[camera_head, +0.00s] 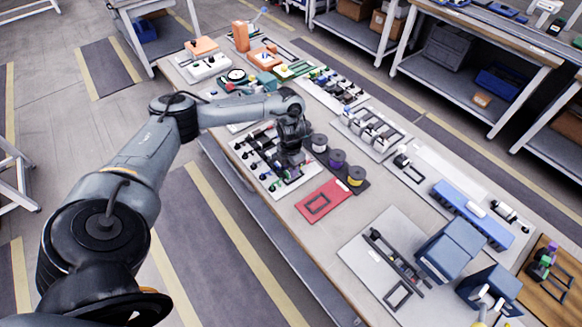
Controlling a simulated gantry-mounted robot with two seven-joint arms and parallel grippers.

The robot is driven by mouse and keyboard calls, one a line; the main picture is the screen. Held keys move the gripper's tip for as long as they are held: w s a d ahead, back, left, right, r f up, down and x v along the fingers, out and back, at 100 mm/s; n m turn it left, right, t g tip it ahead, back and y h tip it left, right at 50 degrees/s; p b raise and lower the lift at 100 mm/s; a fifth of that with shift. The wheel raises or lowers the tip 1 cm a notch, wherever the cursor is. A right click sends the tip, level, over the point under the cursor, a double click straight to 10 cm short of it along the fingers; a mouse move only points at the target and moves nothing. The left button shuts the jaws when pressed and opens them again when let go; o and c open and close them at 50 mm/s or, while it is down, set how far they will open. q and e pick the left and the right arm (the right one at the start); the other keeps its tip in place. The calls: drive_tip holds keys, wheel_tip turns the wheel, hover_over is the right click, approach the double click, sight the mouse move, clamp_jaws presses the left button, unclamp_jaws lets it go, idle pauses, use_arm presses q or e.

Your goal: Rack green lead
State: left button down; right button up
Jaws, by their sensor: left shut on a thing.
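My left gripper (291,155) is low over the back right part of a white board (291,189) on the bench. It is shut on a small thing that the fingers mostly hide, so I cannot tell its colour. Several small dark pieces with coloured parts lie in rows on the board, left of and in front of the gripper. They are too small for me to pick out the green lead for certain. My right gripper is not in view.
A blue rack (470,213) and blue boxes (452,247) stand at the right. Bare bench lies right of the spools.

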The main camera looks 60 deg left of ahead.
use_arm(q)
drive_tip(key=shift+f+b, duration=0.35)
drive_tip(key=shift+f, duration=0.25)
idle(0.5)
idle(0.3)
drive_tip(key=c, duration=0.9)
unclamp_jaws()
drive_tip(key=shift+o, duration=0.2)
wheel_tip(320, 180, up, 6)
drive_tip(key=shift+r+p, duration=0.15)
drive_tip(key=shift+p, duration=0.45)
wheel_tip(320, 180, up, 4)
drive_tip(key=p, duration=0.2)
drive_tip(key=shift+r+p, duration=0.25)
drive_tip(key=shift+p, duration=0.15)
